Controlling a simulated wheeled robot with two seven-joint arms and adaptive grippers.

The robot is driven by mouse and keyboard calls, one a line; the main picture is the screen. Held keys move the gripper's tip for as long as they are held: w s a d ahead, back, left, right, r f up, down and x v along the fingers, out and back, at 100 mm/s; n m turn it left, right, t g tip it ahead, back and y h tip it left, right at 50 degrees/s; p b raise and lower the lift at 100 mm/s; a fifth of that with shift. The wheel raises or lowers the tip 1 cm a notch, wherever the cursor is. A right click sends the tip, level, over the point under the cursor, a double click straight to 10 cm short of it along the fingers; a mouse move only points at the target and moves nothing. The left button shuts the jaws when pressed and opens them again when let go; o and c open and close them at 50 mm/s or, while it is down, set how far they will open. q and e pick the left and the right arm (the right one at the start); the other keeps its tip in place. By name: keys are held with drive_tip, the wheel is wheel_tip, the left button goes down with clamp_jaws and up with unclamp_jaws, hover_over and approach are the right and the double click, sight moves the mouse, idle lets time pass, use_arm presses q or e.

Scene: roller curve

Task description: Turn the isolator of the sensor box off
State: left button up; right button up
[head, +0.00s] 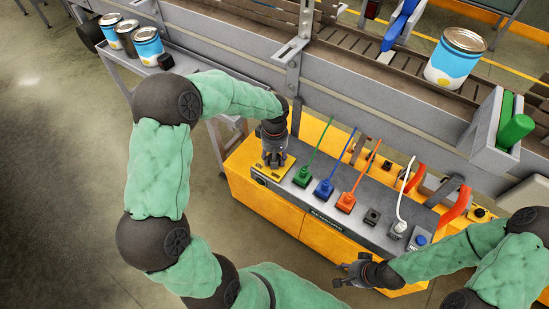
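The sensor box appears to be the long grey-topped box (325,203) on the yellow cabinet, below the conveyor. A yellow plate (262,172) lies at the left end of its top. My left gripper (273,160) points down at this plate, with its fingertips at or just above it. The isolator's handle cannot be made out; the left gripper covers the middle of the plate. Whether the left fingers are closed on something cannot be told. My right gripper (343,274) is low in front of the cabinet, open and empty, apart from the box.
Green (303,176), blue (324,188), orange (346,202) and white (398,229) plugs with cables stand along the box top. The conveyor with a can (455,58) runs behind. Cans (148,46) stand on a side shelf.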

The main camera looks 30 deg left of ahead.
use_arm(q)
drive_tip(key=shift+s+f+n, duration=0.1)
drive_tip(key=shift+n, duration=0.8)
drive_tip(key=o, duration=1.1)
drive_tip(key=shift+o, duration=0.2)
wheel_tip(320, 180, up, 12)
